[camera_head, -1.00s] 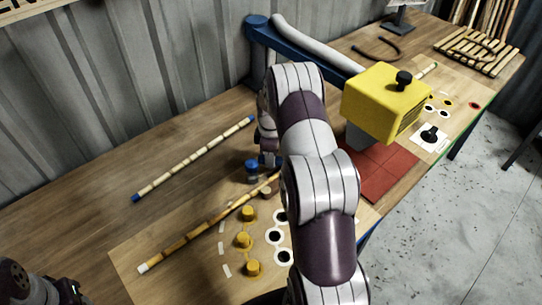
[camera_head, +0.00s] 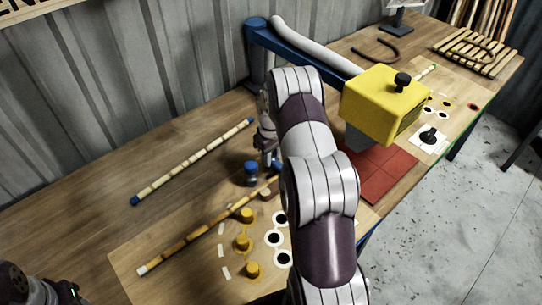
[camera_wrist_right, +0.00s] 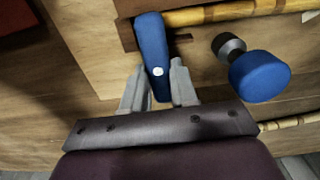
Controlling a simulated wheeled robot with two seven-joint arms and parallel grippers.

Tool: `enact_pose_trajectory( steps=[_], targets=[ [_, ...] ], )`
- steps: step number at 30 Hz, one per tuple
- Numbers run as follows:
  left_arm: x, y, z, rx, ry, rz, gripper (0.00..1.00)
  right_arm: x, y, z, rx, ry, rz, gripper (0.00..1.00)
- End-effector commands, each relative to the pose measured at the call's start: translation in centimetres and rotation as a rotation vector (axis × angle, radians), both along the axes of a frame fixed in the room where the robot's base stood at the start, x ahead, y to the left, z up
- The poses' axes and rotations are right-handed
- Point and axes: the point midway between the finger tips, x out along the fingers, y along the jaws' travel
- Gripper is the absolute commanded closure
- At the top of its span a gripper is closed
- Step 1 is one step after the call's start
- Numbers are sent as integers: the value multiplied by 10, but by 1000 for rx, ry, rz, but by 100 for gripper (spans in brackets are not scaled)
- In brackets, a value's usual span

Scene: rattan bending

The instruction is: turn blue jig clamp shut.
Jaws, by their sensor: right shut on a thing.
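The blue clamp lever (camera_wrist_right: 152,45) lies between the two fingers of my right gripper (camera_wrist_right: 157,85) in the right wrist view, and the fingers are shut on it. The lever reaches past the fingertips to a brown wooden block beside a rattan pole (camera_wrist_right: 240,11). In the head view the right gripper (camera_head: 268,150) is partly hidden behind my own arm. The lever shows only as a small blue piece there. The rattan pole (camera_head: 190,238) lies along the jig board. A part of my left arm shows at the lower left corner; its fingers cannot be made out.
A blue knob on a grey stem (camera_wrist_right: 260,76) stands close to the right of the fingers. Yellow pegs (camera_head: 243,242) and white-ringed holes are on the board. A yellow machine head (camera_head: 385,100) hangs over a red mat (camera_head: 378,172). Another pole (camera_head: 192,160) lies behind.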

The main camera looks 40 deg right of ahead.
Motion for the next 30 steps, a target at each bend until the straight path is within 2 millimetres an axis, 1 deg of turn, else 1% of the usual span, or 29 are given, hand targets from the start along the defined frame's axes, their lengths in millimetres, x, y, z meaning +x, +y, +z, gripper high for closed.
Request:
enact_pose_trajectory(
  steps=[17,18,19,20,27,30],
  targets=[
    [0,0,0,0,0,0,57,1,-1,2,-2,-4,-30,100],
    [0,0,0,0,0,0,57,1,-1,2,-2,-4,-30,63],
    [0,0,0,0,0,0,57,1,-1,1,-2,-4,-30,53],
    [0,0,0,0,0,0,57,1,-1,1,-2,-4,-30,47],
    [0,0,0,0,0,0,57,1,-1,1,-1,-2,-28,47],
    [0,0,-2,0,0,0,57,1,-1,6,-2,-3,-28,47]
  ],
)
